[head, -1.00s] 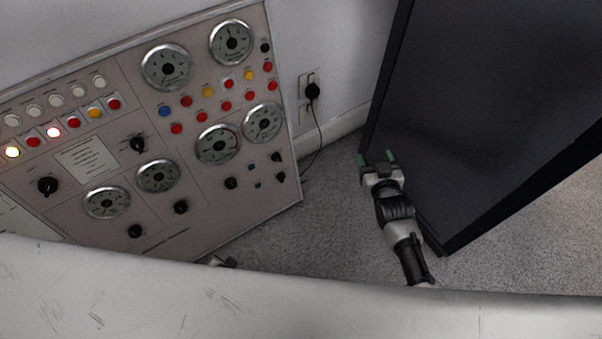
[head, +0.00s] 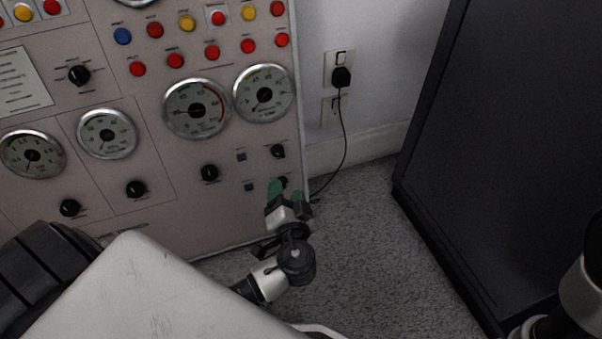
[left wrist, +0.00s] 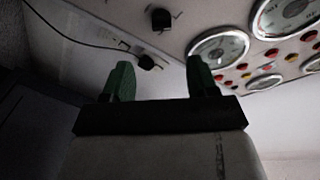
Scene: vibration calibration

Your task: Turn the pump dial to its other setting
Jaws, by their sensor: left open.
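A grey control panel (head: 150,235) fills the left of the head view and carries several black dials; I cannot read which is the pump dial. One dial (head: 283,181) at the lower right is partly hidden behind my left gripper (head: 286,192). Another dial (head: 278,151) is just above it, with more dials (head: 210,173) to the left. My left gripper is open, its green fingertips in front of the panel's lower right corner; contact cannot be told. In the left wrist view the open fingers (left wrist: 160,78) hold nothing, and a black dial (left wrist: 160,18) shows beyond them.
Round gauges (head: 197,108) and coloured buttons (head: 175,61) cover the panel's upper part. A wall socket with a black plug (head: 341,76) and cable is right of the panel. A dark cabinet (head: 500,130) stands at the right. Carpet (head: 370,240) lies free between.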

